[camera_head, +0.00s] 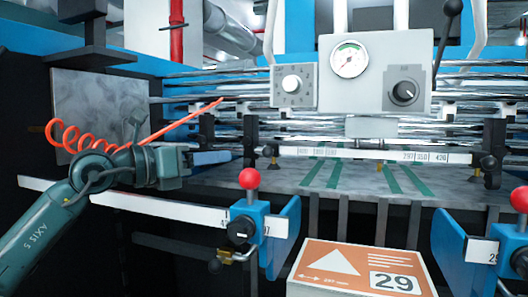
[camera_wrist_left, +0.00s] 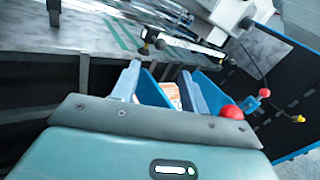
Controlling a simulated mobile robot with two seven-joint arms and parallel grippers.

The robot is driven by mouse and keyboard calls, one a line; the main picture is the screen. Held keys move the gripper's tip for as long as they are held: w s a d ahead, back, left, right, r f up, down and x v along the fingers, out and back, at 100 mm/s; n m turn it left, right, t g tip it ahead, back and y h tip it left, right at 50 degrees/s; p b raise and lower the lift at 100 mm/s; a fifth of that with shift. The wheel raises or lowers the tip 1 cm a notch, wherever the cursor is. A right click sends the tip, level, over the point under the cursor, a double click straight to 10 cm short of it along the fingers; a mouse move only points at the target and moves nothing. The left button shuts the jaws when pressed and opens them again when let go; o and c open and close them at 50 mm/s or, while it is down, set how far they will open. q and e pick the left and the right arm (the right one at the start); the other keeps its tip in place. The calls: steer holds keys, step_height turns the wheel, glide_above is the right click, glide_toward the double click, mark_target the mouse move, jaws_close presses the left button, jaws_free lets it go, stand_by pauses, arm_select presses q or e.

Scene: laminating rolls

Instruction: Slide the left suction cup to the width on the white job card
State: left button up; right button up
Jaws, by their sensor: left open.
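My left gripper (camera_head: 222,157) reaches in from the left in the head view, its fingers pointing right toward the scale bar. The left wrist view shows its two fingers (camera_wrist_left: 160,85) apart with nothing gripped. A small black fitting with a brass tip (camera_head: 272,164), likely the left suction cup, hangs at the left end of the white scale bar (camera_head: 380,154). It is right of my fingertips and apart from them. A similar fitting (camera_head: 488,168) is at the right end. A white patch reading 29 (camera_head: 395,282) is on the orange-topped block; I see no separate white card. My right gripper is out of view.
Two blue side guides with red knobs, left (camera_head: 249,179) and right (camera_head: 519,199), stand in front. The orange-topped block (camera_head: 325,265) lies between them. A grey panel with a gauge (camera_head: 349,59) is above the bar. A grey bed with green strips (camera_head: 325,173) lies below.

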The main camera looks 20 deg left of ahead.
mark_target(263, 153)
arm_select(q)
steer(key=p+x, duration=0.2)
steer(key=x, duration=0.9)
steer(key=shift+w+d, duration=0.1)
steer(key=shift+w, duration=0.05)
steer(key=shift+c, duration=0.3)
jaws_close()
